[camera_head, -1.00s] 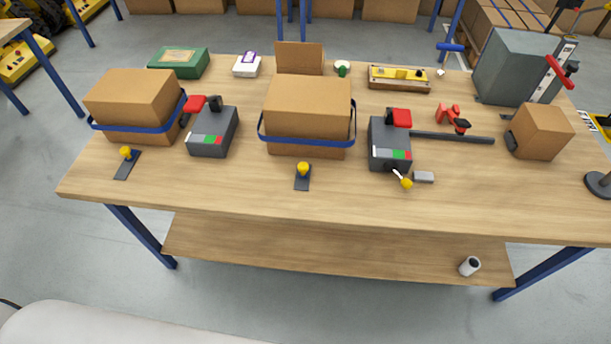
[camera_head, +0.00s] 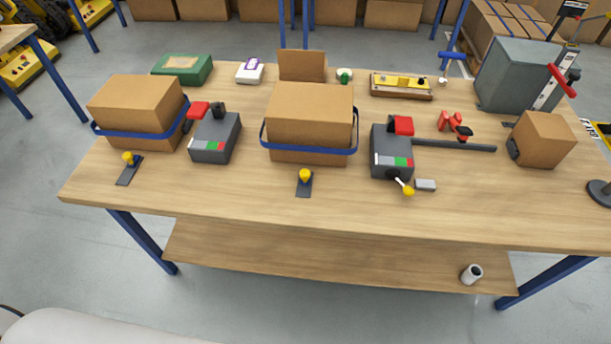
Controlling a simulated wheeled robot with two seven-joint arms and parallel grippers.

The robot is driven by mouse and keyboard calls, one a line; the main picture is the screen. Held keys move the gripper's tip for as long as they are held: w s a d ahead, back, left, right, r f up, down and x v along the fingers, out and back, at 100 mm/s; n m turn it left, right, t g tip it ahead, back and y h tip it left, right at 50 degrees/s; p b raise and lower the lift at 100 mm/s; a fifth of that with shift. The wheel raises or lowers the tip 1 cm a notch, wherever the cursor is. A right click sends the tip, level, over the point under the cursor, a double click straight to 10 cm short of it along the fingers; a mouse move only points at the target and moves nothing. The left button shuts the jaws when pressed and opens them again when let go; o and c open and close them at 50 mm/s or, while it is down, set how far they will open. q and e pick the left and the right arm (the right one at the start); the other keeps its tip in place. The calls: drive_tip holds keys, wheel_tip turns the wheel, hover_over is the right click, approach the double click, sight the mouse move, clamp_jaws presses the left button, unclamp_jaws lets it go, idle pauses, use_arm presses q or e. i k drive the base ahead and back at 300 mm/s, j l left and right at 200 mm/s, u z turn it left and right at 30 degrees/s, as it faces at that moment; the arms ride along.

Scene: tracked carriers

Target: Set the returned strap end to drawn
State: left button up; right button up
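Two cardboard boxes with blue straps stand on the wooden table: a left box (camera_head: 137,105) and a middle box (camera_head: 310,115). The left strap (camera_head: 145,133) and the middle strap (camera_head: 308,151) run low around their boxes. In front of each is a dark plate with a yellow knob, a left one (camera_head: 129,160) and a middle one (camera_head: 305,177). A grey device with a red part (camera_head: 215,138) stands right of each box; the right device (camera_head: 391,152) has a yellow-tipped lever (camera_head: 403,187) at its front. Which strap end is the returned one, I cannot tell. Neither gripper is in view.
A dark bar (camera_head: 454,146) runs from the right device toward a small box (camera_head: 542,139). A grey block (camera_head: 560,75) stands back right. A green box (camera_head: 182,69) and a yellow-topped wooden piece (camera_head: 401,85) lie at the back. The table's front strip (camera_head: 250,205) is mostly clear.

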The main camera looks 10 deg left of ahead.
sight(304, 174)
drive_tip(key=k+j+z, duration=0.2)
drive_tip(key=k, duration=0.2)
drive_tip(key=k+j+z, duration=0.2)
drive_tip(key=k, duration=0.25)
